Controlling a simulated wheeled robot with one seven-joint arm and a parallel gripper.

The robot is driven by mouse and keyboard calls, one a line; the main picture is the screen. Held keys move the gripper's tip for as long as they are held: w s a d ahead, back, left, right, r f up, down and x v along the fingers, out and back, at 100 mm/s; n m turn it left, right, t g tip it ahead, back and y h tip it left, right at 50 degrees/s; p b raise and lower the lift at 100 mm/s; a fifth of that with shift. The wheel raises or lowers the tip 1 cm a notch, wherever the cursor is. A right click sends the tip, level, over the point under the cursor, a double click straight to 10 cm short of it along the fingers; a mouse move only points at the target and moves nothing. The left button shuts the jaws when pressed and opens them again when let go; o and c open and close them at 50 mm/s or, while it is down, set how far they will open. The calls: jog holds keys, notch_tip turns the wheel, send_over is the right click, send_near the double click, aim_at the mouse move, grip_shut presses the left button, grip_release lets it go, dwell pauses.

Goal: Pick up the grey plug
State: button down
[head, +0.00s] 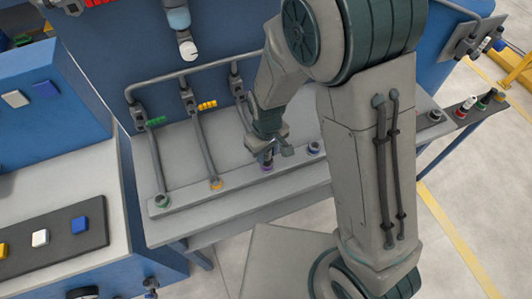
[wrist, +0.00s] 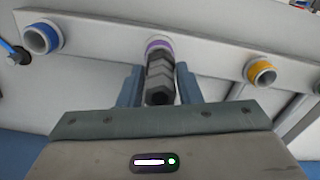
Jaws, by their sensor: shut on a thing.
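My gripper (head: 268,150) is low over the front rail of the bench, at the purple-ringed socket (head: 266,167). In the wrist view my gripper (wrist: 160,86) has its two blue-grey fingers on either side of a dark grey, ridged plug (wrist: 159,76) and is shut on it. The plug's far end meets the purple ring (wrist: 158,44); I cannot tell whether it sits inside the socket or just in front of it. In the head view the plug is mostly hidden by my gripper.
The rail also has an orange-ringed socket (head: 216,184), a green-ringed socket (head: 162,201) and a blue-ringed socket (head: 314,148). Grey pipes (head: 203,143) run up behind them. Several small plugs (head: 468,104) stand on a dark strip at the right. Coloured blocks (head: 80,225) lie at the left.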

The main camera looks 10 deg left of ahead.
jog(key=shift+r, duration=0.5)
notch_tip(320, 180, up, 2)
jog(key=shift+r+b, duration=0.2)
jog(key=shift+b, duration=0.15)
jog(key=w+d+r+b, duration=0.1)
jog(key=w+d+r, duration=0.1)
jog(key=d, duration=0.3)
jog(key=w+d+r+b, duration=0.1)
jog(key=w+d+r, duration=0.2)
jog(key=d+r, duration=0.2)
jog(key=shift+d, duration=0.3)
notch_tip(320, 180, up, 8)
jog(key=p, duration=0.5)
jog(key=shift+p, duration=0.3)
jog(key=shift+f, duration=0.1)
